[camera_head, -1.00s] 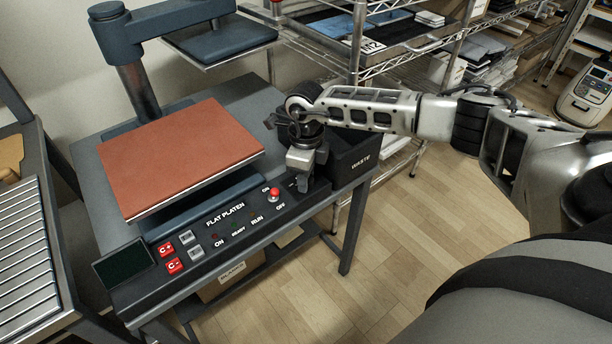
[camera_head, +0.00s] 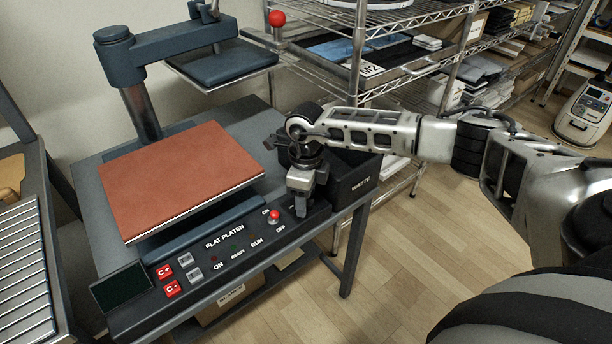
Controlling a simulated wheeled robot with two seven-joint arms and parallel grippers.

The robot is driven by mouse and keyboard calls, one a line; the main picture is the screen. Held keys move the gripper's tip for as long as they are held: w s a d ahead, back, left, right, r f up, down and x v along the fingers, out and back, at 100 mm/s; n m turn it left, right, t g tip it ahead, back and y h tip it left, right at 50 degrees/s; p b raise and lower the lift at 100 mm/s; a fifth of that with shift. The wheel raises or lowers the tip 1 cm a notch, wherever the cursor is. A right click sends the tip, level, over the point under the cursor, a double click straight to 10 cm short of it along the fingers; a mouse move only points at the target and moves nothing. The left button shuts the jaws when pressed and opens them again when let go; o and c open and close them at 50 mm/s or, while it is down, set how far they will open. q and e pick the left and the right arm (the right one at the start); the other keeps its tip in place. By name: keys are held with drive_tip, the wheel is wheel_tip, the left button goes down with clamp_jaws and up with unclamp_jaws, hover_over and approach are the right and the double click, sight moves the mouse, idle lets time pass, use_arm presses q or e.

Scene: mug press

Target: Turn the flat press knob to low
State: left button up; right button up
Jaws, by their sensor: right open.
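The flat press has an orange-brown platen (camera_head: 180,178) and a sloped dark control panel (camera_head: 230,250) marked FLAT PLATEN, with ON, READY and RUN labels. A red-topped lever (camera_head: 274,215) stands on the panel between ON and OFF marks. The flat press knob cannot be made out; the panel's right end is covered by my right gripper. My right gripper (camera_head: 301,205) points down over that end, just right of the red-topped lever, and is open. Whether its fingers touch anything cannot be told. My left gripper is not in view.
A dark bin marked WASTE (camera_head: 356,183) stands close to the right of my right gripper. The press's upper plate (camera_head: 222,66) hangs raised behind the platen. A wire shelf (camera_head: 400,75) stands behind. A slatted rack (camera_head: 24,265) is at the left. Open floor lies at the right front.

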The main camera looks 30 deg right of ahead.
wheel_tip(320, 180, up, 16)
drive_tip(key=shift+f, duration=0.2)
idle(0.5)
